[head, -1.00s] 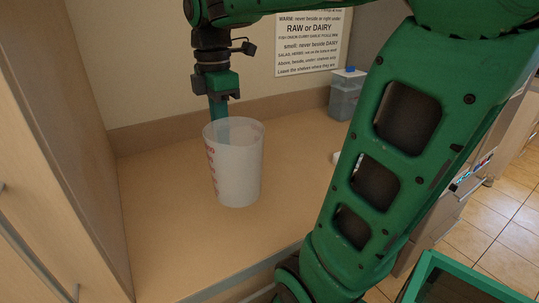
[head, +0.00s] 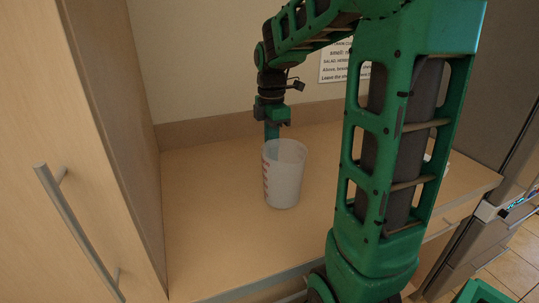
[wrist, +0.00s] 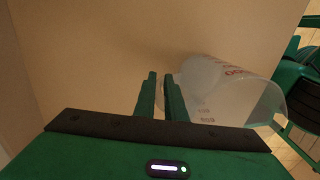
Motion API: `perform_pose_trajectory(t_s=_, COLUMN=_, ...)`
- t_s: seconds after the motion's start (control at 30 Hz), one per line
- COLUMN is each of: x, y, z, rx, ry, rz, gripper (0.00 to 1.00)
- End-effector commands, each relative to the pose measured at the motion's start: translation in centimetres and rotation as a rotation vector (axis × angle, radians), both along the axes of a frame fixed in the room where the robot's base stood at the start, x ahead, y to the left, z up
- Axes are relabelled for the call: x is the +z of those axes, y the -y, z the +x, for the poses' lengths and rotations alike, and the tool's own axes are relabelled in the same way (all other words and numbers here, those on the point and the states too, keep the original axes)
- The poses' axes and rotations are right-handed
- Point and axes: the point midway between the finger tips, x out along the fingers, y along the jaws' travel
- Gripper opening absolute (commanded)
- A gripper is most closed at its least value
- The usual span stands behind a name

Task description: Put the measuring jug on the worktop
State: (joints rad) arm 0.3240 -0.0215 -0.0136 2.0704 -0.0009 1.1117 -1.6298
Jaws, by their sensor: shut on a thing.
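The measuring jug (head: 285,180) is a translucent white, tapered cup with red markings. It stands upright over the worktop (head: 215,225), a light wood surface; I cannot tell for sure whether its base touches. My gripper (head: 271,134) points down at the jug's back left rim and is shut on its wall. In the wrist view my gripper's two green fingers (wrist: 161,98) are close together, with the jug (wrist: 228,88) just to their right. The far fingertip is hidden behind the jug in the head view.
A tall wooden cupboard with a bar handle (head: 80,235) closes off the left side. A wall with a printed notice (head: 338,65) stands behind. The worktop is clear left of the jug; my arm hides part of its right side.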

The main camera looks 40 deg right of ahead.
Motion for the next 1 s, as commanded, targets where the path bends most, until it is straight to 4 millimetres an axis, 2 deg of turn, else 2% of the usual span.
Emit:
perform_pose_trajectory(t_s=0.1, x=-0.96, y=-0.02, z=-0.01, rx=0.0, ry=0.0, rz=0.0, gripper=0.0)
perform_pose_trajectory(t_s=0.47, x=-1.27, y=-0.01, z=-0.02, rx=0.0, ry=0.0, rz=0.0, gripper=0.0)
perform_pose_trajectory(t_s=0.5, x=-1.34, y=0.0, z=-0.02, rx=0.0, ry=0.0, rz=0.0, gripper=0.13)
perform_pose_trajectory(t_s=0.57, x=-1.31, y=0.01, z=-0.02, rx=-0.001, ry=0.0, rz=0.0, gripper=0.27)
perform_pose_trajectory(t_s=0.6, x=-1.31, y=0.01, z=-0.02, rx=-0.001, ry=0.001, rz=0.0, gripper=0.29)
perform_pose_trajectory(t_s=0.87, x=-1.25, y=0.14, z=-0.03, rx=-0.002, ry=0.001, rz=0.0, gripper=0.29)
perform_pose_trajectory(t_s=1.0, x=-0.42, y=0.18, z=0.06, rx=-0.002, ry=0.004, rz=-0.001, gripper=0.29)
